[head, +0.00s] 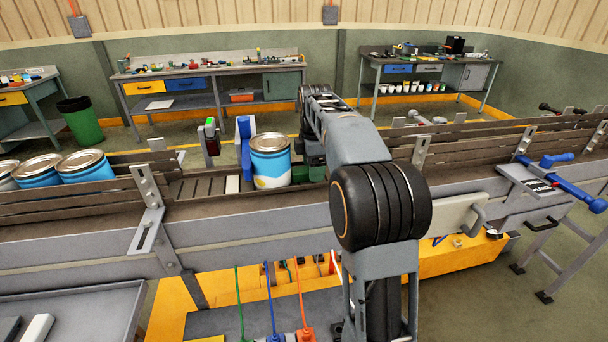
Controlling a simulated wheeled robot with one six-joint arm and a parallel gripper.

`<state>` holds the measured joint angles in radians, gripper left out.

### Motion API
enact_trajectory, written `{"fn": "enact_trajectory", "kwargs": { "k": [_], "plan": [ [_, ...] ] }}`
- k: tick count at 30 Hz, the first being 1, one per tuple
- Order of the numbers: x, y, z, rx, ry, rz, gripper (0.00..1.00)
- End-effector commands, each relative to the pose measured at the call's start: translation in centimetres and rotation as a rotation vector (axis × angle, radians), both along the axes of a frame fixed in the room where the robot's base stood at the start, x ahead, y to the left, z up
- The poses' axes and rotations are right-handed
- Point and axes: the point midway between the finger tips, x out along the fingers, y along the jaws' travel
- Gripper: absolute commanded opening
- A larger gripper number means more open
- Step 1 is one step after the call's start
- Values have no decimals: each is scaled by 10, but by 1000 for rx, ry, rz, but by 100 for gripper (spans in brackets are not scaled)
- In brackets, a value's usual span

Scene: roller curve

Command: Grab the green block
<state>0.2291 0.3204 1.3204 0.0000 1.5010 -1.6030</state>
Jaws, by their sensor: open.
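A small patch of green (318,173) shows on the conveyor, just right of a blue and white can. It may be the green block; my arm hides most of it. My arm reaches over the conveyor and bends down on its far side. My gripper (312,150) is open, close above and behind the green patch, and partly hidden by my forearm. Its fingertips are not clear, and I cannot tell whether they touch anything.
The blue and white can (270,165) stands upright close left of my gripper, with a blue upright piece (245,140) beside it. More cans (87,168) stand at the left. Slatted side rails (470,147) line the conveyor.

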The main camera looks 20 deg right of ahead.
Motion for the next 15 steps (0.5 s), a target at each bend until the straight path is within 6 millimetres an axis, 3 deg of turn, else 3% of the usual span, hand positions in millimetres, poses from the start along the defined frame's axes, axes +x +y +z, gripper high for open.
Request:
{"fn": "enact_trajectory", "kwargs": {
  "k": [9,15],
  "plan": [
    [0,0,-4,0,0,0,67],
    [0,0,-4,0,0,0,48]
  ]
}}
